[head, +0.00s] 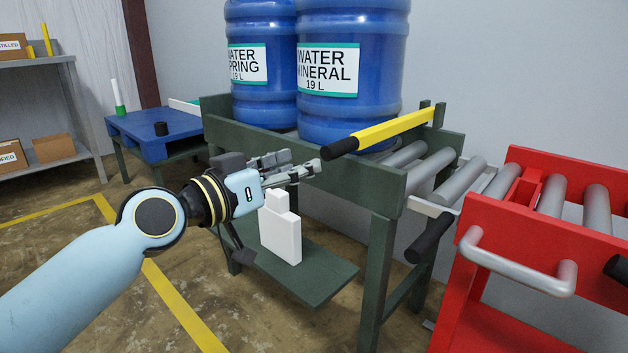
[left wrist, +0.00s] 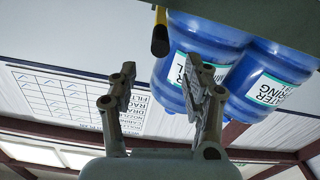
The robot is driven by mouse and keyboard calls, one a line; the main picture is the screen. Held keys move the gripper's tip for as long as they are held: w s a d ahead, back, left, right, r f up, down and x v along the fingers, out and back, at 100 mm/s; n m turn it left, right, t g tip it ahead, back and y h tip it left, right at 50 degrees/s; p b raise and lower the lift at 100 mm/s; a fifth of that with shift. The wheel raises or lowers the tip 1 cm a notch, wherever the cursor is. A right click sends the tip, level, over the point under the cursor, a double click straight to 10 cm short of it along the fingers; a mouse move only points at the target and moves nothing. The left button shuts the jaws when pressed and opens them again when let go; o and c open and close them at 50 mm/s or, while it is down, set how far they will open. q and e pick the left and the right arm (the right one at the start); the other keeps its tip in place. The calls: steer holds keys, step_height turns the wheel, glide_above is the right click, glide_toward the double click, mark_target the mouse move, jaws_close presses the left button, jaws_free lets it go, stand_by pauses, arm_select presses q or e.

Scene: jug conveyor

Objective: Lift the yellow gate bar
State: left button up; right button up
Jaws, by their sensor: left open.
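The yellow gate bar (head: 392,128) lies across the roller end of the green conveyor stand, in front of the blue jugs. Its black grip (head: 339,149) points toward me past the near rail. The bar's black end (left wrist: 160,38) also shows at the top of the left wrist view. My left gripper (head: 303,164) is open and empty, just left of and slightly below the grip, apart from it. Its two fingers (left wrist: 162,85) are spread in the left wrist view with nothing between them. My right gripper is not in view.
Two blue water jugs, mineral (head: 350,110) and spring (head: 262,105), stand on the green conveyor (head: 318,166). A red roller cart (head: 535,235) with a grey handle (head: 515,268) stands at the right. A white block-shaped object (head: 280,235) sits on the lower shelf. A blue table (head: 150,140) is behind left.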

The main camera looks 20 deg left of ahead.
mark_target(338, 150)
arm_select(q)
steer(key=shift+w+f, duration=0.1)
steer(key=shift+w, duration=0.2)
steer(key=b+x, duration=0.1)
steer(key=x, duration=0.8)
steer(key=shift+w+d+b, duration=0.15)
steer(key=shift+w+b, duration=0.1)
steer(key=shift+b, duration=0.1)
steer(key=shift+w+d, duration=0.15)
steer(key=shift+w, duration=0.2)
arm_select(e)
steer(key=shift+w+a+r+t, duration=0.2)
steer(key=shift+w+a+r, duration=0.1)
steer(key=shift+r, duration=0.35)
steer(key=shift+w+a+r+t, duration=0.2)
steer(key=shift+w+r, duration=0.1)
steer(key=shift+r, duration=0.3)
arm_select(q)
steer(key=shift+c, duration=0.4)
jaws_close()
